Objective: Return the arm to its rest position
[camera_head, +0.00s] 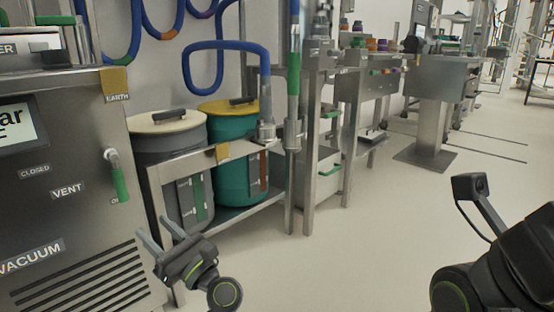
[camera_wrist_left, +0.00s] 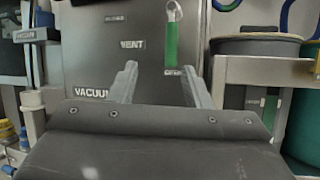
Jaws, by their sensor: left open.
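My left gripper (camera_head: 160,245) is at the lower left of the head view, in front of the steel cabinet and the bin stand. Its two fingers are apart with nothing between them. In the left wrist view the open fingers (camera_wrist_left: 160,85) point at the cabinet front with the VENT and VACUUM labels. My right arm (camera_head: 490,260) shows at the lower right of the head view. Its gripper fingers cannot be made out. A grey bin (camera_head: 165,145) with a cream lid and a teal bin (camera_head: 226,125) with a yellow lid stand on the stand.
The steel cabinet (camera_head: 60,180) with a green-handled valve (camera_head: 118,178) is close on the left. The metal stand (camera_head: 240,150) holds the bins, with blue hoses (camera_head: 222,45) above. Steel tables (camera_head: 440,80) stand farther back. The pale floor (camera_head: 330,265) between my arms is clear.

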